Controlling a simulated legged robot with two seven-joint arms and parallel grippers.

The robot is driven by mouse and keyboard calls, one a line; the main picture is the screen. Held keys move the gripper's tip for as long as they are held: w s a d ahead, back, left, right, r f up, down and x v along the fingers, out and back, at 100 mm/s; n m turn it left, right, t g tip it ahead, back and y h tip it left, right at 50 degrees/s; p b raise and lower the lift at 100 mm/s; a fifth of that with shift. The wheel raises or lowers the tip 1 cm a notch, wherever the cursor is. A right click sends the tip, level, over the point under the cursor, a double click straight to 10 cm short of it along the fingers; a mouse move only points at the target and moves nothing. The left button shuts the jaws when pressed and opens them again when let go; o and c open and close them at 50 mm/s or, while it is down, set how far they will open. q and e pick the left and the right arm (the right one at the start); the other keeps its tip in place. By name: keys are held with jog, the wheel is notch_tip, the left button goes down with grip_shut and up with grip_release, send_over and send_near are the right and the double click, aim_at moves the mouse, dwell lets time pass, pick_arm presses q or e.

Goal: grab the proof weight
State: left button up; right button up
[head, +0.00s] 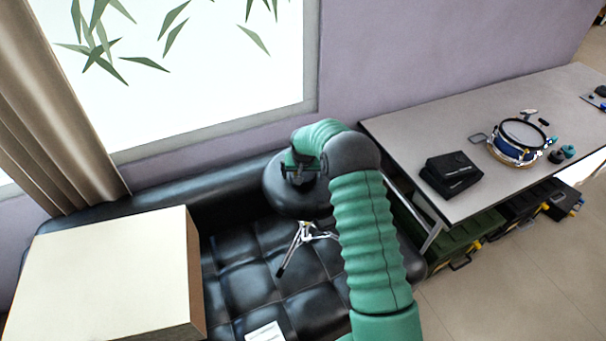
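I cannot pick out the proof weight with certainty. Small dark and teal items (562,154) lie on the grey table at the right, beside a blue drum, but they are too small to name. My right arm reaches up from the bottom and bends over the black sofa. My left gripper is not in view.
The grey table (410,146) bears a black case (451,175) and the blue drum (515,150). Dark green and black boxes (462,240) stand beneath it. A large pale box (105,270) and a white sheet (264,332) are on the black sofa (245,260). A window and curtain are behind.

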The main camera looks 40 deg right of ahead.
jog(key=shift+a+r, duration=0.1)
jog(key=shift+a, duration=0.1)
jog(key=c, duration=1)
jog(key=shift+s, duration=0.1)
jog(key=c, duration=0.9)
jog(key=shift+w+d+r, duration=0.1)
jog(key=shift+w+d, duration=0.05)
jog(key=shift+w, duration=0.05)
jog(key=shift+c, duration=0.2)
jog(key=shift+r, duration=0.1)
